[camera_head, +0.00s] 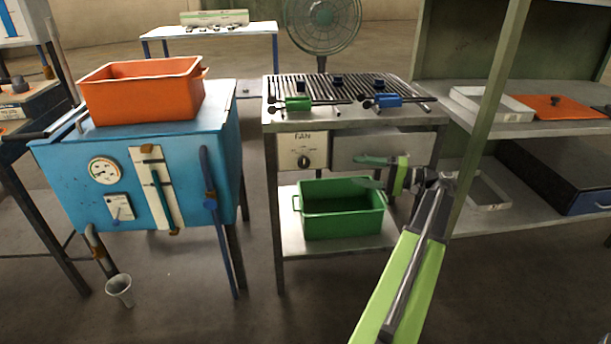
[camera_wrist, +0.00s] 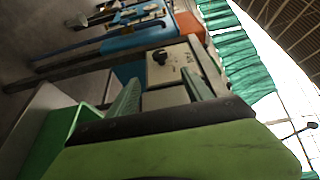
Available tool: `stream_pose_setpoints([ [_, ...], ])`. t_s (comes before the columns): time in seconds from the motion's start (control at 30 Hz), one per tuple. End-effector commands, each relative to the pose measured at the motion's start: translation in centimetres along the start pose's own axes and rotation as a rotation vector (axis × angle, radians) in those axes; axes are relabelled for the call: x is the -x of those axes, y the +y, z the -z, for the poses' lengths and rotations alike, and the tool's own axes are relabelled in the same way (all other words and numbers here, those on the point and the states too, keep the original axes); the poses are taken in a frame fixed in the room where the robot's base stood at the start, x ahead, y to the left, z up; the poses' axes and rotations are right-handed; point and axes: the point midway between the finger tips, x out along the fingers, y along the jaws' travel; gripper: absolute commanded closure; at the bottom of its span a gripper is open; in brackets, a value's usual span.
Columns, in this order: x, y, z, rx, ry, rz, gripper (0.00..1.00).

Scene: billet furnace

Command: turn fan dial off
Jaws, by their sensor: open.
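The fan dial (camera_head: 304,161) is a dark round knob on a pale panel marked FAN, at the left front of the grill table. In the wrist view the dark dial (camera_wrist: 160,57) sits on its pale panel just beyond the fingertips, roughly between them. Its exact setting is too small to read. My gripper (camera_head: 357,172) is open and empty, to the right of the dial and apart from it, with its green fingers pointing left. The wrist view shows both fingers (camera_wrist: 160,82) spread. The fan (camera_head: 321,22) stands behind the table.
A green bin (camera_head: 342,222) stands on the shelf below the dial. The grill top (camera_head: 350,90) carries tools with green and blue handles. A blue furnace (camera_head: 75,165) with an orange bin (camera_head: 142,95) stands left. A green post (camera_head: 490,120) rises close right of my arm.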

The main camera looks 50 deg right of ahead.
Motion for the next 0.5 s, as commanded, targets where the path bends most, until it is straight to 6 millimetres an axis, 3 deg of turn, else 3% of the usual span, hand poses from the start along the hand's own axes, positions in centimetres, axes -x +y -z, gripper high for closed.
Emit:
stream_pose_setpoints([
  [0.17,-1.8,-0.2,-0.1,-0.001,-0.004,-0.002,0.41],
  [0.5,-10.1,-0.1,-0.2,-0.001,-0.005,-0.003,0.41],
])
